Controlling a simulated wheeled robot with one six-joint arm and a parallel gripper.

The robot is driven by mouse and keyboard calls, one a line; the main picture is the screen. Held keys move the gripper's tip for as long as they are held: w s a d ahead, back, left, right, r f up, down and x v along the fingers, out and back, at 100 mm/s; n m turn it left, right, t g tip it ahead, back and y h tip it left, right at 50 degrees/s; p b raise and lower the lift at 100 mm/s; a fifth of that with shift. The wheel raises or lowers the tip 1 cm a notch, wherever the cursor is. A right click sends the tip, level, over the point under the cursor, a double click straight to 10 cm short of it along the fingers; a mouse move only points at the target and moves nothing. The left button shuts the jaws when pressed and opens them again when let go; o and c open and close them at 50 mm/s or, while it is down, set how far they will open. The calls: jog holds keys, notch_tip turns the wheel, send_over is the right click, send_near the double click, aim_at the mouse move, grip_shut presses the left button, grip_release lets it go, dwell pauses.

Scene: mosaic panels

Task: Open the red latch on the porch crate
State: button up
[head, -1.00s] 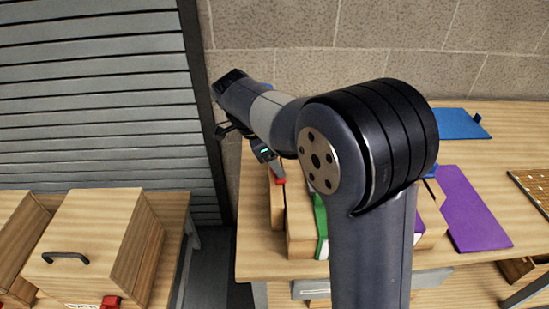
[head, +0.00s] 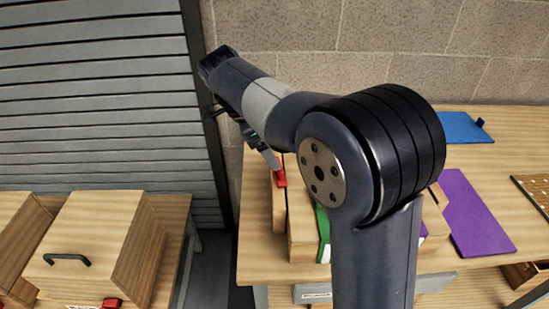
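A wooden crate (head: 88,235) with a black handle stands at the lower left. A red latch (head: 112,303) shows low on its front, cut by the frame edge. A white label is beside it; I cannot read it, so I cannot tell which crate is the porch one. Another red part (head: 281,178) is on a narrow upright wooden piece (head: 278,208) on the right-hand table. My gripper (head: 271,160) is just above and left of that red part, pointing down. I cannot tell whether they touch. My arm hides much of the gripper, including its opening.
Another wooden crate (head: 18,232) stands at the far left. The right-hand table (head: 255,245) holds a green panel (head: 323,230), a purple panel (head: 472,215), a blue panel (head: 462,127) and a perforated board (head: 533,190). A dark gap separates the two tables. A wall and grey shutter stand behind.

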aim_at(276, 173)
jog(key=v, duration=0.5)
jog(key=shift+r, duration=0.1)
jog(key=x, duration=1.1)
dwell(0.4)
